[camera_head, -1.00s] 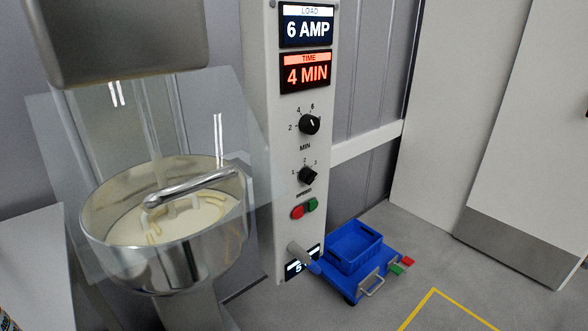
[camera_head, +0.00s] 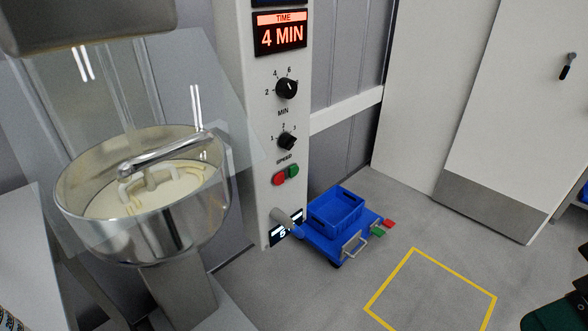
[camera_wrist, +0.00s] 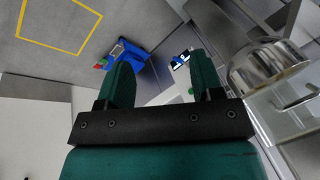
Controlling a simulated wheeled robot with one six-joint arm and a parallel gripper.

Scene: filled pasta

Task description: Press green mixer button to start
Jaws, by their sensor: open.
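The green button (camera_head: 293,171) is on the white control panel (camera_head: 263,120), just right of the red button (camera_head: 279,178) and below the speed dial (camera_head: 287,140). The mixer bowl (camera_head: 150,235) holds pale dough behind a clear guard. The time display (camera_head: 281,33) reads 4 MIN. In the wrist view my gripper (camera_wrist: 160,72) is open and empty, with its two green fingers apart. The mixer bowl also shows at the right of the wrist view (camera_wrist: 275,75).
A blue crate (camera_head: 322,219) on a blue cart (camera_head: 330,245) stands on the floor right of the panel. A yellow outlined square (camera_head: 396,264) marks clear floor. A white door (camera_head: 520,110) is at the right. A dark green part shows at the lower right edge.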

